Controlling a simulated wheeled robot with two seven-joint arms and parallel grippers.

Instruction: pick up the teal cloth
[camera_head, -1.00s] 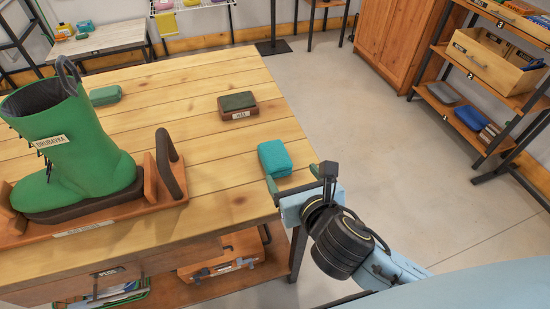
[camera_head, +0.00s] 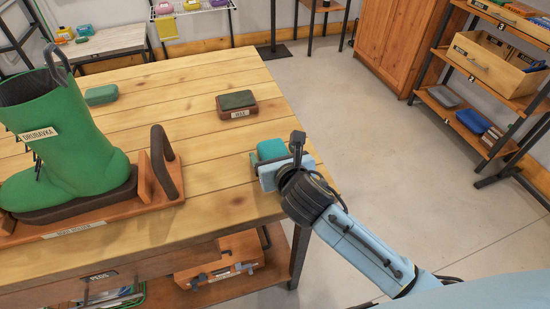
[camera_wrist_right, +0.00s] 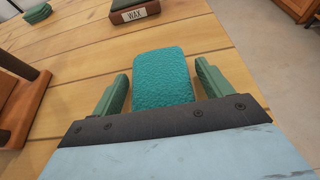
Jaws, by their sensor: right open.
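The teal cloth (camera_head: 271,149) is a folded, rounded block lying on the wooden table near its right edge. In the right wrist view the teal cloth (camera_wrist_right: 165,78) lies between the two green fingers of my right gripper (camera_wrist_right: 163,88), with a small gap showing on each side. My right gripper (camera_head: 267,157) is open and partly covers the cloth in the head view. My left gripper is not in view.
A green boot (camera_head: 66,140) stands on a wooden boot holder (camera_head: 90,222) at left. A brown WAX box (camera_head: 237,104) lies beyond the cloth, and a green block (camera_head: 101,95) lies farther left. The table between them is clear.

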